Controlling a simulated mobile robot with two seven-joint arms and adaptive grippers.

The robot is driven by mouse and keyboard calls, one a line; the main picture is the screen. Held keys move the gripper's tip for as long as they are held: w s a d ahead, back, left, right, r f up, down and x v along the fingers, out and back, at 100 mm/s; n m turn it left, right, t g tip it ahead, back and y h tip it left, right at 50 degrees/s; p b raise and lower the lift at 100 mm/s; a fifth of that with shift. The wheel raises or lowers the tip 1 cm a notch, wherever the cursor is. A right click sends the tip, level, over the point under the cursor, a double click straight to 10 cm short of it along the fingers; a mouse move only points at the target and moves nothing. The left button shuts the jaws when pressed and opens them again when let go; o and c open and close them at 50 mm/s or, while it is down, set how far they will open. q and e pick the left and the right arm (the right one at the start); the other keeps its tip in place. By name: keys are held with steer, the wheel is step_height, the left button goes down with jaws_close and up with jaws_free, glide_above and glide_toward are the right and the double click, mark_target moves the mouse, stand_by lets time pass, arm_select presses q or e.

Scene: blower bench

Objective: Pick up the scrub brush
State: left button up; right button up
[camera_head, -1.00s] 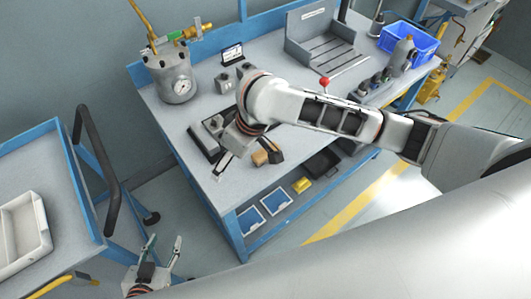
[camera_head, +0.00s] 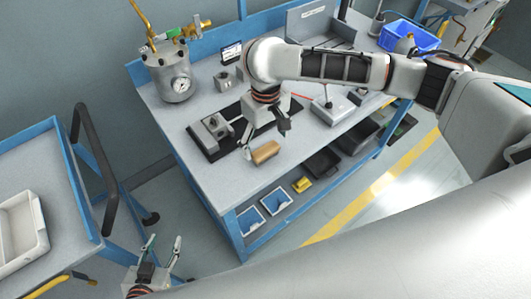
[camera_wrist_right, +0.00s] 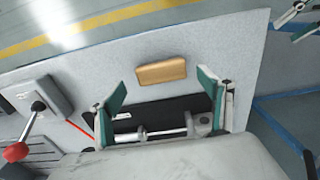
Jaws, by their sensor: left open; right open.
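The scrub brush (camera_head: 265,153) is a tan, wood-coloured block lying on the bench top near its front edge. It also shows in the right wrist view (camera_wrist_right: 161,71), with no bristles visible. My right gripper (camera_head: 266,136) is open, with its fingers pointing down just behind the brush. In the right wrist view my right gripper (camera_wrist_right: 162,86) has its two fingertips spread wide, with the brush between and beyond them, untouched as far as I can see. My left gripper (camera_head: 164,242) is open and empty, low in front of the bench and away from the brush.
A dark plate with a grey vice (camera_head: 213,126) lies left of my right gripper. A pressure pot with gauge (camera_head: 175,78) stands at the back left. A red-knobbed lever device (camera_wrist_right: 35,111) is near. Bench space (camera_head: 222,185) left of the brush is clear.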

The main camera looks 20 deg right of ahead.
step_height(320, 180, down, 4)
steer(key=shift+s+r+b, duration=0.1)
steer(key=shift+s+b, duration=0.05)
steer(key=shift+b, duration=0.3)
arm_select(q)
steer(key=shift+s+f, duration=0.1)
steer(key=shift+f, duration=0.5)
arm_select(e)
steer(key=c, duration=1.2)
steer(key=shift+r, duration=0.2)
step_height(320, 180, up, 11)
steer(key=p, duration=0.3)
step_height(320, 180, up, 8)
steer(key=p, duration=0.1)
glide_above(266, 149)
arm_select(q)
steer(key=shift+s+a+r+y, duration=0.4)
steer(key=shift+s+a+r, duration=0.1)
steer(key=shift+a+r, duration=0.3)
arm_select(e)
steer(key=shift+r, duration=0.35)
